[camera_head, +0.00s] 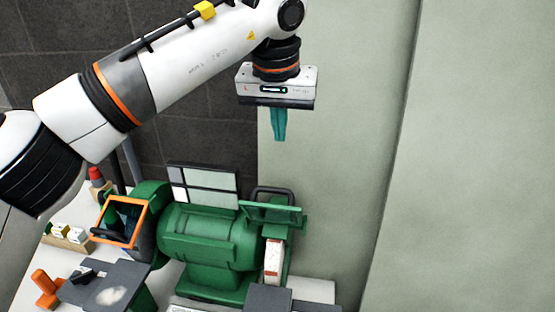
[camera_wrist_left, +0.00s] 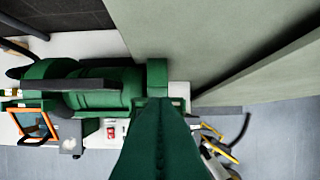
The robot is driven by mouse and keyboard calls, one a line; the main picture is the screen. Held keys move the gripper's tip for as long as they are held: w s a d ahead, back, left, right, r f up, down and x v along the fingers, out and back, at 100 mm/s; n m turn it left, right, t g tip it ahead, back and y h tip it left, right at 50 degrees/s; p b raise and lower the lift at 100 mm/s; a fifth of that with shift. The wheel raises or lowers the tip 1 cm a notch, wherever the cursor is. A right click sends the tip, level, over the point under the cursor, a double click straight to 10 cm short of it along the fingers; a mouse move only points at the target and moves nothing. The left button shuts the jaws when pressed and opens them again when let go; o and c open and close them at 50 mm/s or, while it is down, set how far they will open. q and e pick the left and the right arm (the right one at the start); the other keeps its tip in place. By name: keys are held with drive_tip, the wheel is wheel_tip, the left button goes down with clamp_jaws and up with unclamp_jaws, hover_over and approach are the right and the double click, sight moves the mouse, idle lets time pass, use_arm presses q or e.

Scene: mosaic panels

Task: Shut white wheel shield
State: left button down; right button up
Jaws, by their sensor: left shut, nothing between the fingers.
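A green bench grinder (camera_head: 210,245) stands on a white bench. Its white wheel (camera_head: 273,262) shows at the right end, below a green-framed shield (camera_head: 272,214) with a black handle (camera_head: 272,191). The shield is raised above the wheel; its exact angle is hard to tell. My left gripper (camera_head: 279,138) hangs pointing down above the shield, apart from it, with its teal fingers together and empty. In the left wrist view the fingers (camera_wrist_left: 160,135) cover the lower middle, and the grinder (camera_wrist_left: 95,90) lies to the left. My right gripper is not in view.
An orange-framed shield (camera_head: 122,222) stands at the grinder's left wheel. A panel of pale and dark tiles (camera_head: 203,186) rises behind the grinder. An orange object (camera_head: 46,288) stands on the bench at left. A pale green wall is behind and right, with clear space before it.

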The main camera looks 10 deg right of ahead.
sight(272, 213)
use_arm(q)
wheel_tip(272, 213, down, 9)
drive_tip(key=s+p, duration=0.1)
drive_tip(key=p, duration=0.3)
drive_tip(key=shift+s+a, duration=0.25)
drive_tip(key=shift+a, duration=0.05)
drive_tip(key=shift+f, duration=0.1)
